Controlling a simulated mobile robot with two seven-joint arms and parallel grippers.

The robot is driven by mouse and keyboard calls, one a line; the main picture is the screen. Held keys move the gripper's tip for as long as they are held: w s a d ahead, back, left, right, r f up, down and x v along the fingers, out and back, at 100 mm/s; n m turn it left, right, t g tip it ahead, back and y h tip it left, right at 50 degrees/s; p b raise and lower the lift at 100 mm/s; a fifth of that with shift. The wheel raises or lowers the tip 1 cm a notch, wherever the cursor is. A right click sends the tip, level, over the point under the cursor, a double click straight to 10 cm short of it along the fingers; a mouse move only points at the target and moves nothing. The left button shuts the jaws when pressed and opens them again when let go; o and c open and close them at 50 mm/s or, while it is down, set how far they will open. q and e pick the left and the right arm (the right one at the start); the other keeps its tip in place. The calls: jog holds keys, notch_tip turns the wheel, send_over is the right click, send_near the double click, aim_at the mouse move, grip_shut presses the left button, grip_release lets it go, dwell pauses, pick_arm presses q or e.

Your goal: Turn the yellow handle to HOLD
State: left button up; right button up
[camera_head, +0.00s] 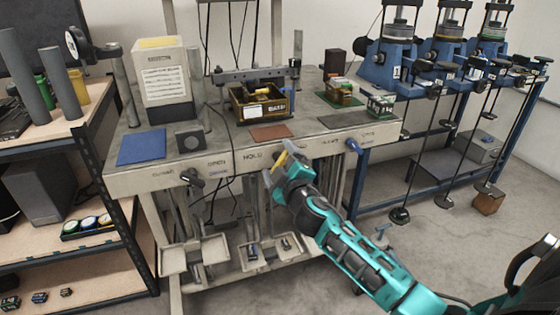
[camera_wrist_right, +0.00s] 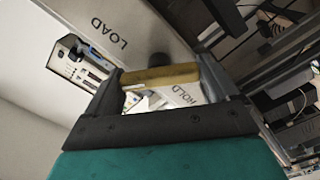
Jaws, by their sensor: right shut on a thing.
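The yellow handle (camera_head: 280,160) is on the front panel of the workbench, just right of the HOLD label (camera_head: 252,156). My right gripper (camera_head: 284,167) is shut on it, and the gripper hides part of the handle in the head view. In the right wrist view the yellow handle (camera_wrist_right: 160,75) lies across between the two fingers. There the LOAD label (camera_wrist_right: 109,33) is at the upper left, and the HOLD label (camera_wrist_right: 184,95) is just below the handle's right end. My left gripper is not in view.
A black handle (camera_head: 192,178) is further left on the same panel, and a blue handle (camera_head: 353,146) is to the right. Trays (camera_head: 180,260) hang below the bench front. A shelf unit (camera_head: 100,245) stands at left, and blue machines (camera_head: 395,65) stand at right.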

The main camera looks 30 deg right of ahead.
jog(key=n+p, duration=0.1)
jog(key=n, duration=0.3)
jog(key=shift+f+n, duration=0.1)
jog(key=shift+n, duration=0.2)
jog(key=n, duration=0.2)
jog(key=shift+n, duration=0.3)
jog(key=shift+n+p, duration=0.35)
jog(key=shift+n, duration=0.15)
jog(key=n, duration=0.2)
jog(key=shift+f+n+p, duration=0.1)
jog(key=shift+n+p, duration=0.25)
jog(key=shift+n, duration=0.05)
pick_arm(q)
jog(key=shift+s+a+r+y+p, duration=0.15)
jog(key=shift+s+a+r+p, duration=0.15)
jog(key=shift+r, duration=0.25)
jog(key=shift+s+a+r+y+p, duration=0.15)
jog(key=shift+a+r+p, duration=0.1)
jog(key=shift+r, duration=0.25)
pick_arm(e)
jog(key=n, duration=0.4)
jog(key=shift+f+n, duration=0.15)
jog(key=shift+n, duration=0.15)
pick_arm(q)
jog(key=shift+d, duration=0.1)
pick_arm(e)
jog(key=shift+n, duration=0.3)
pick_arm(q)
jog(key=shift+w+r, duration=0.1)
